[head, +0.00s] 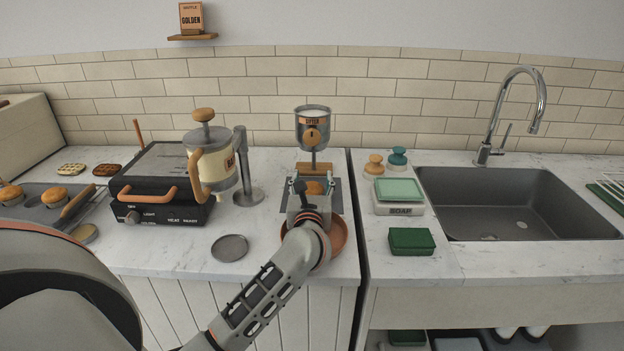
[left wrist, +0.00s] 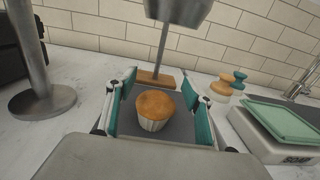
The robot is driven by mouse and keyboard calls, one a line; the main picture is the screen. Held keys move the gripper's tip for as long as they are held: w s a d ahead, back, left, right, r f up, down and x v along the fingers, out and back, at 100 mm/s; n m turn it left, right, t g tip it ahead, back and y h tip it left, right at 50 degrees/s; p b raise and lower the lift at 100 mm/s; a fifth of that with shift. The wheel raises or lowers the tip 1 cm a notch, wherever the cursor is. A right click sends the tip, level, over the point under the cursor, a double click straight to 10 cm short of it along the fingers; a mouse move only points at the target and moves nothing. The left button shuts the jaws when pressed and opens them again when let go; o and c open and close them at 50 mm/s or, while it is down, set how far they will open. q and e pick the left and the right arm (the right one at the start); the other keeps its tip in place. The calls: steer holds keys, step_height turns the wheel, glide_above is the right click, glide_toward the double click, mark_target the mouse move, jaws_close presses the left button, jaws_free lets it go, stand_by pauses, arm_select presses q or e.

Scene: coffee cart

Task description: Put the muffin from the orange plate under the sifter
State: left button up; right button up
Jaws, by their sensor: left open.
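The muffin (head: 316,187) has a golden-brown top and a pale wrapper. It stands upright on a dark square mat (head: 337,193) in front of the sifter's wooden base (head: 314,168). The sifter (head: 312,128) is a metal cup on a post. My left gripper (head: 314,183) is open, and in the left wrist view the muffin (left wrist: 156,108) sits between its teal-lined fingers, with gaps on both sides. The orange plate (head: 338,236) is nearer the counter's front edge, partly hidden under my left wrist; the part that shows is empty. My right gripper is out of view.
A metal stand (head: 247,190) and a cream press (head: 212,165) are left of the sifter, beside a black waffle maker (head: 160,200). A small grey disc (head: 230,248) lies front left. Right are a soap scale (head: 400,197), a green sponge (head: 411,241) and the sink (head: 520,200).

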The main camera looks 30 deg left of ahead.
arm_select(q)
steer(key=shift+f+p, duration=0.15)
steer(key=shift+p, duration=0.15)
steer(key=shift+s+d, duration=0.2)
steer(key=v, duration=0.6)
steer(key=shift+s+d+r, duration=0.1)
steer(key=shift+s+r, duration=0.2)
steer(key=shift+r, duration=0.1)
